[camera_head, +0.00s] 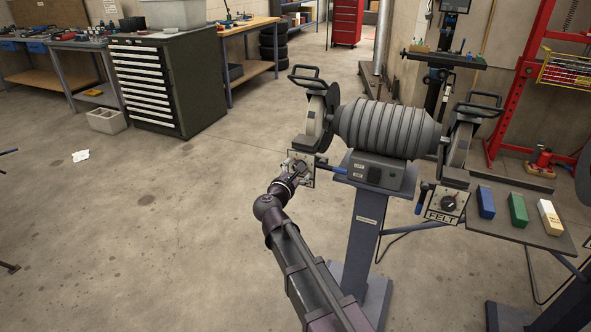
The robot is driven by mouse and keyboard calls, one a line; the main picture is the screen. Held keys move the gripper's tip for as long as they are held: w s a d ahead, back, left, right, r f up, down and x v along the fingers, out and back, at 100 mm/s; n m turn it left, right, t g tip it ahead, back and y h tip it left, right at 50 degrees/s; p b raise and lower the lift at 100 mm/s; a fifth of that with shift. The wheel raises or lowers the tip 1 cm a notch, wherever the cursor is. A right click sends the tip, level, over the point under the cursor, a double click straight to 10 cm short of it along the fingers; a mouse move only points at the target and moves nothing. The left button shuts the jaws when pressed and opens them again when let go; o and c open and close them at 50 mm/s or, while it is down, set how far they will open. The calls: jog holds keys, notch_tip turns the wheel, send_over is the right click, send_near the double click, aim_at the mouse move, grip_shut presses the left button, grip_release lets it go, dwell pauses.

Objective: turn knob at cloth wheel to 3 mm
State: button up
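A grey two-wheel buffing machine (388,130) stands on a pedestal. Its left wheel (315,115) sits under a dark guard with a handle. Below that wheel is a small pale dial plate (307,180), mostly covered by my gripper (298,168). The knob on this plate, its pointer, scale and any label cannot be made out. My gripper is at the plate; whether its fingers touch or grasp the knob is too small to tell. The right wheel (459,146) has a plate marked FELT with a dark knob (449,203) on it.
A blue-handled lever (330,168) sticks out just right of my gripper. A side shelf (515,215) at the right holds blue, green and white-yellow blocks. A dark drawer cabinet (170,85) stands back left. The floor to the left is mostly clear.

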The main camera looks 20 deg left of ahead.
jog(key=s+a, duration=0.1)
jog(key=s, duration=1.1)
dwell(0.6)
jog(key=w+d+f+m+g+h, duration=0.2)
jog(key=d+f+m+g, duration=0.15)
jog(key=d, duration=0.45)
jog(key=w+d+f+m+g+h, duration=0.1)
jog(key=d+f+m+g, duration=0.15)
jog(key=d+m, duration=0.4)
jog(key=w+d+f+m+g+h, duration=0.2)
jog(key=d+f+m, duration=0.15)
jog(key=d, duration=0.65)
jog(key=s+d+f+m+g+y, duration=0.3)
jog(key=s+d+f+m+g, duration=0.2)
jog(key=d+m, duration=0.4)
jog(key=s+d+f+m+g+y, duration=0.45)
jog(key=d+m, duration=0.25)
jog(key=d, duration=0.3)
notch_tip(320, 180, up, 24)
jog(key=p, duration=2.3)
jog(key=shift+s+d+f+h, duration=0.15)
jog(key=shift+s+f+h, duration=0.1)
jog(key=shift+h, duration=0.2)
